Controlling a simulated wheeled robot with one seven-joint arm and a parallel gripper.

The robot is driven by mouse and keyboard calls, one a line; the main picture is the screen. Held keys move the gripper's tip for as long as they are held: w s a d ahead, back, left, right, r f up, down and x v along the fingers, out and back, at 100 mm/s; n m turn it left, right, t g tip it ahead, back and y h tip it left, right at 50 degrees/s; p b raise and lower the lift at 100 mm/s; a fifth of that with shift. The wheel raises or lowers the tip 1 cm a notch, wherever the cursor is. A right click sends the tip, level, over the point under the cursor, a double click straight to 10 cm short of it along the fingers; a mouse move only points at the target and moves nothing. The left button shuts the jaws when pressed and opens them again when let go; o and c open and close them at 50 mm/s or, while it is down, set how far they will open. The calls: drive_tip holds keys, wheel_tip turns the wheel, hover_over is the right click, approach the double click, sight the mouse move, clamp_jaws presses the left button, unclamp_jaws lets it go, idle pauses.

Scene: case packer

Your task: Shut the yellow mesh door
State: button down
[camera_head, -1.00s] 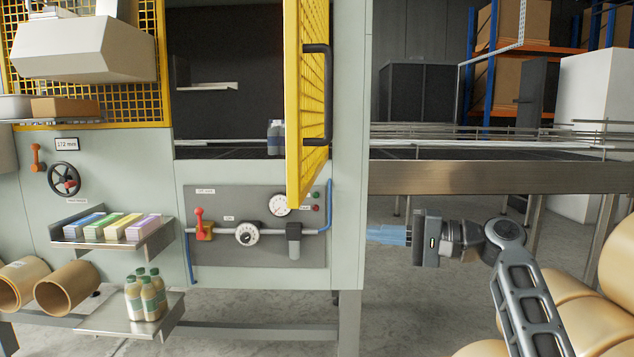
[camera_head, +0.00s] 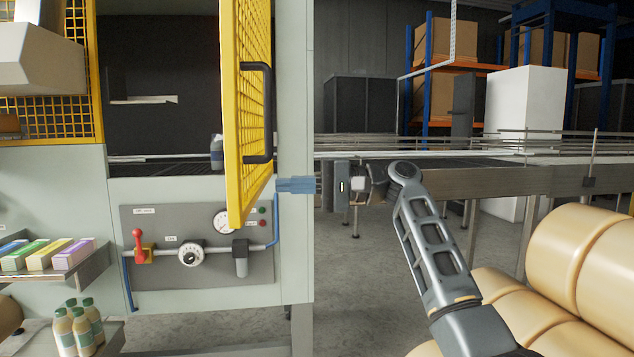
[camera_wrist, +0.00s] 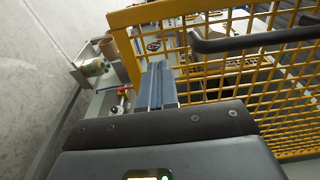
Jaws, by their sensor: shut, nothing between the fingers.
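The yellow mesh door (camera_head: 238,120) stands swung open in the head view, its frame turned nearly edge-on towards me. It has a dark handle (camera_head: 265,112). The dark machine opening (camera_head: 150,60) to its left is uncovered. My gripper (camera_head: 280,185) is shut and empty, its blue fingers pointing left at the door's lower right edge. In the wrist view the fingers (camera_wrist: 156,85) are close to the door's yellow frame (camera_wrist: 128,52), with the mesh and the handle (camera_wrist: 250,42) beyond and to the right. I cannot tell whether the fingers touch the door.
A conveyor (camera_head: 480,178) runs to the right. Tan rolls (camera_head: 575,255) lie at lower right. Bottles (camera_head: 78,325) stand at lower left.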

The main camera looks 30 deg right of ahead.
sight(246, 185)
drive_tip(key=shift+p+x, duration=0.3)
drive_tip(key=shift+x, duration=2.25)
drive_tip(key=shift+a, duration=0.1)
